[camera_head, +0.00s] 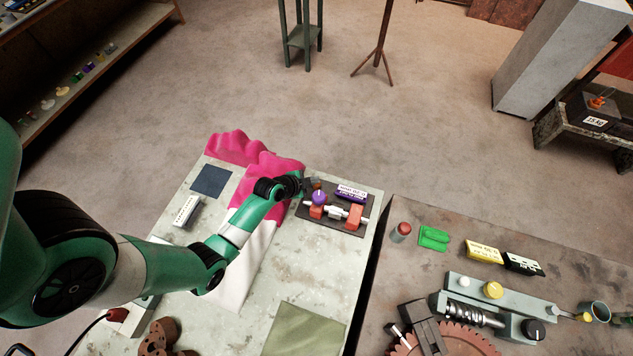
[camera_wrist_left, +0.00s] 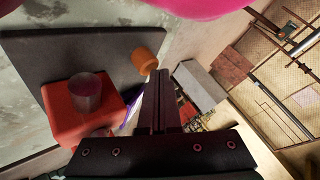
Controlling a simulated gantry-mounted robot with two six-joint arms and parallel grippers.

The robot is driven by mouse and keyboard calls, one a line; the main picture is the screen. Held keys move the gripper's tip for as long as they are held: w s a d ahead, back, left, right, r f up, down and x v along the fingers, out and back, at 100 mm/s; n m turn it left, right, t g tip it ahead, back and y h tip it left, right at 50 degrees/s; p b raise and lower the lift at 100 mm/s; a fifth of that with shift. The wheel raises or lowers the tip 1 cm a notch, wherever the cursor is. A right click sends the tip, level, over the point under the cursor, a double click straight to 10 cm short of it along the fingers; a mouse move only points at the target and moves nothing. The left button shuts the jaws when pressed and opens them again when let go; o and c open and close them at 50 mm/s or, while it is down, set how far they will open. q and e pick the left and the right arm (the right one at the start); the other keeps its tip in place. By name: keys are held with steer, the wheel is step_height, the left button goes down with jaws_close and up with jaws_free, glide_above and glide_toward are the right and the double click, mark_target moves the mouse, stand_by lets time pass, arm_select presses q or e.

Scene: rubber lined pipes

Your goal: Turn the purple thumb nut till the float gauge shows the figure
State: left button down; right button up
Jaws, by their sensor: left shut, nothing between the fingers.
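The purple thumb nut (camera_head: 319,198) sits on the left part of a small fixture on a dark base plate (camera_head: 343,230), beside orange-red blocks and a white pipe piece (camera_head: 338,212). My left gripper (camera_head: 308,184) is just behind and left of the nut, shut and empty. In the left wrist view its closed fingers (camera_wrist_left: 160,92) point past an orange knob (camera_wrist_left: 145,61), with an orange-red block (camera_wrist_left: 75,112) to the left. A sliver of purple and white shows beside the fingers. I cannot make out the float gauge or its figure. My right gripper is not in view.
A purple lettered label block (camera_head: 352,192) stands on the base plate. Pink cloth (camera_head: 268,168) lies under and beside my left wrist. A dark square pad (camera_head: 211,180) and a white labelled block (camera_head: 185,211) lie further left. A second bench (camera_head: 560,270) at right holds a geared mechanism.

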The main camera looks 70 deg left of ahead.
arm_select(q)
steer(key=shift+f, duration=0.2)
steer(key=shift+r, duration=0.1)
steer(key=shift+r+p, duration=0.9)
steer(key=shift+r, duration=0.05)
step_height(320, 180, up, 5)
steer(key=p, duration=0.4)
steer(key=shift+r+p, duration=0.1)
steer(key=shift+p, duration=0.25)
stand_by(0.4)
